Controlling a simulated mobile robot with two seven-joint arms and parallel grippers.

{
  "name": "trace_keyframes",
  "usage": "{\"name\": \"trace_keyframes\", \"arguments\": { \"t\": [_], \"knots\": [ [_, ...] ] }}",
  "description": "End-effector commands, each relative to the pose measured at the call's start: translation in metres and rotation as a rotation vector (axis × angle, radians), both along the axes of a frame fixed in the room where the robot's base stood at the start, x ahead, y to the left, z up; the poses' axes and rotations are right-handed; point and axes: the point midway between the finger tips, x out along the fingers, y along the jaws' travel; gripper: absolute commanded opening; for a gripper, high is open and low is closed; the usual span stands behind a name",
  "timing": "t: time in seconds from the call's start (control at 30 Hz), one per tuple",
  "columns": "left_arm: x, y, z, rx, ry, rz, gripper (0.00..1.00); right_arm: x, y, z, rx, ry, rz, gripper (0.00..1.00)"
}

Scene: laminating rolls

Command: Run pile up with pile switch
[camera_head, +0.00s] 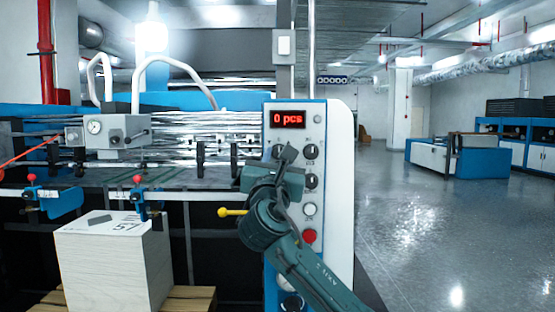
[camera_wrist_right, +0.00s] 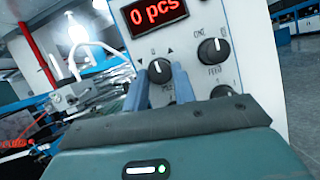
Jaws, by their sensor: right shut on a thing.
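The pile (camera_head: 105,268), a tall white stack with printing on its top sheet, stands at the lower left in the head view. The control panel (camera_head: 340,150) carries a red display (camera_head: 288,119) reading "0 pcs". In the right wrist view a black knob (camera_wrist_right: 159,68) with up and down arrows beside it, seemingly the pile switch, sits below the display (camera_wrist_right: 156,10). My right gripper (camera_head: 283,153) is at the panel, its two blue-grey fingers (camera_wrist_right: 160,78) shut on this knob, one on each side. The lettering under the knob is partly hidden by the fingers. My left gripper is not in view.
Other knobs (camera_head: 311,152) and a red button (camera_head: 309,236) sit on the panel close to my right gripper. A yellow-knobbed lever (camera_head: 232,212) sticks out left of my wrist. The pile stands on a wooden pallet (camera_head: 195,298). Open floor (camera_head: 440,230) lies to the right.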

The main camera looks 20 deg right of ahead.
Motion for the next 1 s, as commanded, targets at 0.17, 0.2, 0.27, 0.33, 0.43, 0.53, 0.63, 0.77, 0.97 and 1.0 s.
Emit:
{"name": "trace_keyframes", "arguments": {
  "t": [0.17, 0.2, 0.27, 0.33, 0.43, 0.53, 0.63, 0.77, 0.97, 1.0],
  "knots": [
    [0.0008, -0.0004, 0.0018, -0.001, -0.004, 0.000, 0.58, 0.0000, -0.0004, -0.0003, 0.000, 0.000, -0.001, 0.04],
    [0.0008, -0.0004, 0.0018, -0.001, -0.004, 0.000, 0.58, 0.0000, -0.0004, -0.0003, 0.001, 0.001, -0.002, 0.04],
    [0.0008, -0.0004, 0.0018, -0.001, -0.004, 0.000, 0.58, 0.0000, -0.0003, -0.0003, 0.005, 0.000, -0.001, 0.04],
    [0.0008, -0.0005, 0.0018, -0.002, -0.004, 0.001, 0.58, 0.0001, -0.0001, -0.0003, 0.015, -0.003, -0.001, 0.04],
    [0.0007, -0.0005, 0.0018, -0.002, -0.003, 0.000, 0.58, 0.0003, 0.0004, -0.0004, 0.041, -0.010, -0.001, 0.04],
    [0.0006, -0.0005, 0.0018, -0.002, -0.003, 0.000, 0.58, 0.0004, 0.0013, -0.0001, 0.087, -0.023, -0.001, 0.04],
    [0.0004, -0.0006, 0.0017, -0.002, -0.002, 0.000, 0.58, 0.0005, 0.0021, 0.0006, 0.150, -0.041, 0.000, 0.04],
    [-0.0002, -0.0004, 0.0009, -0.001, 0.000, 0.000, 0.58, 0.0008, 0.0034, 0.0013, 0.252, -0.070, 0.000, 0.04],
    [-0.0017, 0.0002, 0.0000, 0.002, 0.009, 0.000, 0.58, 0.0010, 0.0045, 0.0031, 0.419, -0.118, 0.000, 0.04],
    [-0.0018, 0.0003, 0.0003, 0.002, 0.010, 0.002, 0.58, 0.0012, 0.0043, 0.0033, 0.452, -0.128, -0.001, 0.04]
  ]
}}
